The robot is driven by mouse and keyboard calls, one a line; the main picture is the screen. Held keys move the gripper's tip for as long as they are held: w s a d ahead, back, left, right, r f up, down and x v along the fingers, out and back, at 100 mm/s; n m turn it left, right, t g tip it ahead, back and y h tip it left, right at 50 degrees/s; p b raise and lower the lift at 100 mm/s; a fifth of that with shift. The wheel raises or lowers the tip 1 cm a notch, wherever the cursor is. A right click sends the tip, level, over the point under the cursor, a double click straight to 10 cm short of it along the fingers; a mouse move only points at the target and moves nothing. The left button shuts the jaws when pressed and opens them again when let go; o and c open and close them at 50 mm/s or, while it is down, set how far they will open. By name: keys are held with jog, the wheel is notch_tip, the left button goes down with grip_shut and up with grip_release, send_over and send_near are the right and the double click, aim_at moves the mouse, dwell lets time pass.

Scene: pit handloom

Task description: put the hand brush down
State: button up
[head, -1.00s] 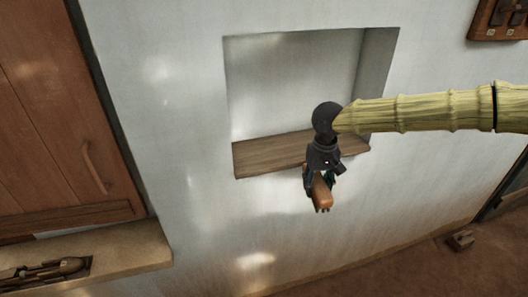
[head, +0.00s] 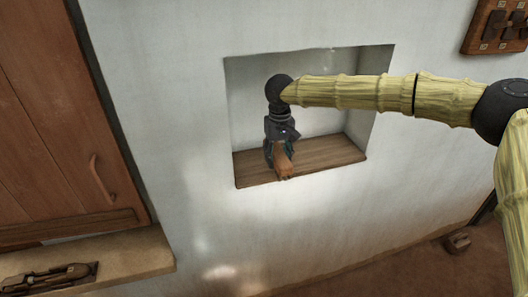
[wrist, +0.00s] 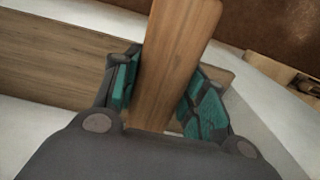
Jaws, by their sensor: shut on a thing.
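The hand brush (head: 285,163) has an orange-brown wooden body and hangs from my gripper (head: 279,152). In the wrist view the wooden body of the brush (wrist: 172,65) lies between the two teal finger pads of my gripper (wrist: 160,98), which is shut on it. In the head view the gripper points down over the wooden shelf board (head: 330,155) of the wall niche, near the front edge. The brush's lower end is close to the board; I cannot tell whether it touches. Its bristles are not visible.
The niche's side wall (head: 368,95) stands to the right, and the board right of the gripper is bare. A wooden cupboard door (head: 60,120) and a ledge with tools (head: 130,255) are at left. A wooden rack (head: 497,25) hangs upper right. A small block (head: 457,243) lies on the floor.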

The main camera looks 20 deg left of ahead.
jog(key=w+a+p, duration=0.1)
jog(key=a, duration=0.1)
jog(key=w+a, duration=0.1)
jog(key=a, duration=0.1)
jog(key=w+a+p, duration=0.1)
jog(key=shift+w+a+f+p, duration=0.25)
jog(key=shift+a+p, duration=0.1)
jog(key=shift+a, duration=0.05)
notch_tip(320, 180, down, 2)
jog(key=shift+f+p, duration=0.2)
jog(key=shift+p, duration=0.95)
jog(key=shift+f, duration=0.6)
jog(key=shift+f, duration=0.15)
jog(key=o, duration=1.3)
jog(key=shift+o, duration=0.2)
notch_tip(320, 180, up, 8)
jog(key=b, duration=0.3)
jog(key=shift+b, duration=0.3)
